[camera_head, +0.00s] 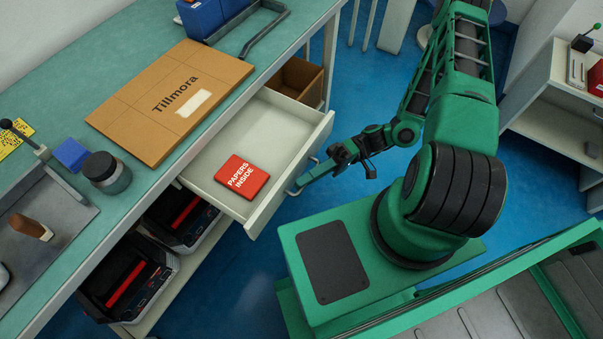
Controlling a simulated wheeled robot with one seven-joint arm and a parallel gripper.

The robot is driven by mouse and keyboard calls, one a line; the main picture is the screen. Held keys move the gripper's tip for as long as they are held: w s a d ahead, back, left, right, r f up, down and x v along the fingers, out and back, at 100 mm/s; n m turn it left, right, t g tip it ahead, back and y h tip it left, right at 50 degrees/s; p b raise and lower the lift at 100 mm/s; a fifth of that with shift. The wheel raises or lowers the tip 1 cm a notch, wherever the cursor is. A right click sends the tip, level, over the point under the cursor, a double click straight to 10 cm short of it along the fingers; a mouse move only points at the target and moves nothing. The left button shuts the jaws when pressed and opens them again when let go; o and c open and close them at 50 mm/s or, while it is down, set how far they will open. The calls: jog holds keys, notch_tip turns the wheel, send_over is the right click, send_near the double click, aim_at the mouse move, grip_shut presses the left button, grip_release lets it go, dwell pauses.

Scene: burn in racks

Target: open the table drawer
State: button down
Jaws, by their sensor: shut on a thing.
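The table drawer (279,116) is pulled out from under the teal-topped table (60,92), its inside largely in view. A red box marked "PAPERS INSIDE" (243,177) lies in it near the left end. The handle (296,188) is a grey bar on the drawer's front, facing my base. My gripper (300,184) is shut on the handle, its arm reaching in from the right. The fingertips are small in the picture, and their exact hold is hard to make out.
A flat cardboard box marked "Tillmora" (170,98) lies on the table above the drawer. Black and red machines (128,280) stand on the shelf below. An open brown box (299,80) sits behind the drawer. Blue floor (262,262) shows between the table and my base.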

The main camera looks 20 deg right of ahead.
jog(key=shift+s+f, duration=0.15)
jog(key=c, duration=1.8)
grip_release()
jog(key=shift+c, duration=0.2)
jog(key=v, duration=1.1)
